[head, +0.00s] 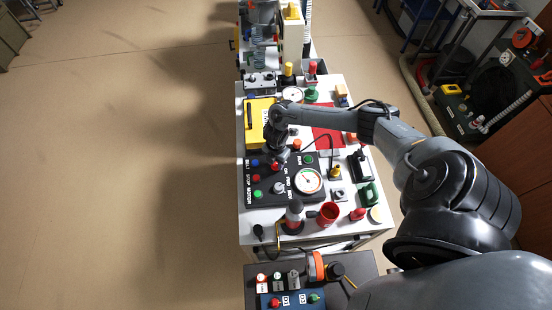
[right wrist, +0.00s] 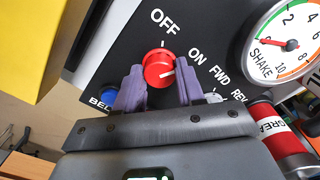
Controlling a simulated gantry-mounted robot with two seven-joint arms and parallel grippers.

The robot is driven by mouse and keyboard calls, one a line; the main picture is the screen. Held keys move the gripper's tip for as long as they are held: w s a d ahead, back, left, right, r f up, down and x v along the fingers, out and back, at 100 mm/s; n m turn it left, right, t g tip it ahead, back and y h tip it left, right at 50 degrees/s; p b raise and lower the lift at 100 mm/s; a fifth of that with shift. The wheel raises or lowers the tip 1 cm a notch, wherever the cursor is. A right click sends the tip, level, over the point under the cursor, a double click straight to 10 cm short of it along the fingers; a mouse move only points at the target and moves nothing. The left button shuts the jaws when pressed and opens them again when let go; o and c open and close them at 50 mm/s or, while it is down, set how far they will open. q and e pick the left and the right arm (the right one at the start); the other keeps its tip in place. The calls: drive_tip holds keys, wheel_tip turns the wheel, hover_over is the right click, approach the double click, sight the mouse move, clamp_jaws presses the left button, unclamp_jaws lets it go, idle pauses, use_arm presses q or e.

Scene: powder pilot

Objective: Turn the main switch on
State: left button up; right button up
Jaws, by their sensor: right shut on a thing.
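The main switch is a red round knob (right wrist: 157,69) on a black control panel (head: 308,198). In the right wrist view it stands between OFF, above it, and ON, to its right. Its white mark points right, roughly toward ON. My right gripper (head: 275,164) is over the upper part of the panel in the head view. Its two purple fingers (right wrist: 158,88) are on either side of the knob and shut on it. In the head view the gripper largely hides the knob. My left gripper is not in view.
A dial gauge (head: 308,180) and several coloured buttons sit on the panel. A yellow box (head: 258,120) stands just behind it. A red cup (head: 328,213) and a bottle (head: 293,216) stand in front. The floor left of the white table (head: 230,225) is clear.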

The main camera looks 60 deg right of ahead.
sight(276, 163)
drive_tip(key=shift+r+m+p, duration=0.1)
drive_tip(key=shift+m+p, duration=0.4)
drive_tip(key=shift+m, duration=0.3)
drive_tip(key=o, duration=1)
wheel_tip(276, 163, up, 11)
drive_tip(key=shift+f, duration=0.15)
